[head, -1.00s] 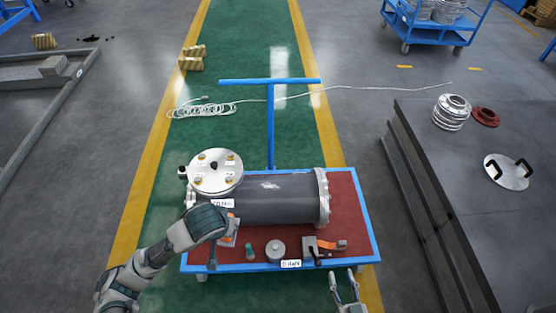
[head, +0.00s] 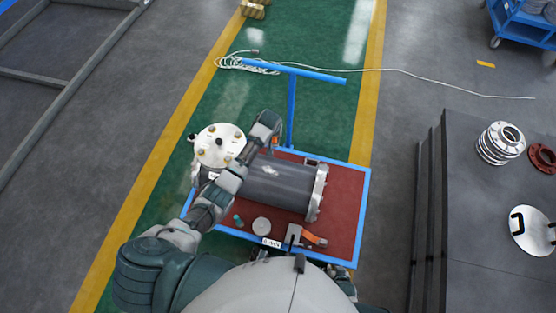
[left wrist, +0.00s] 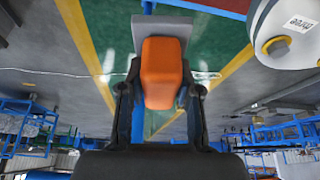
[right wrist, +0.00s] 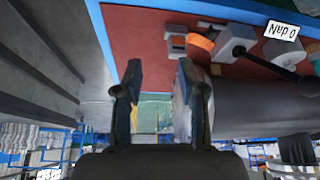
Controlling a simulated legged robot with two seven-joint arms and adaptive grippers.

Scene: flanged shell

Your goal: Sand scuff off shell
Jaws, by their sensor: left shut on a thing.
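The shell (head: 275,186) is a dark grey cylinder lying on the cart, with a pale scuff (head: 270,170) on its upper side. A silver end flange (head: 316,193) is at its right, and a round bolted silver cover (head: 219,146) is at its left. My left gripper (head: 272,141) is above the shell's far side, its fingers mostly hidden in the head view. In the left wrist view it is shut on an orange block with a grey pad (left wrist: 162,75). My right gripper (right wrist: 160,95) is open and empty beside the cart's near right; my body partly hides it in the head view.
The red cart top (head: 343,205) has a blue rim and a blue T-handle (head: 291,110). A grey tool with an orange part (head: 305,237), a round grey piece (head: 261,225) and a small green piece (head: 238,219) lie along its near edge. A dark bench (head: 480,220) stands right.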

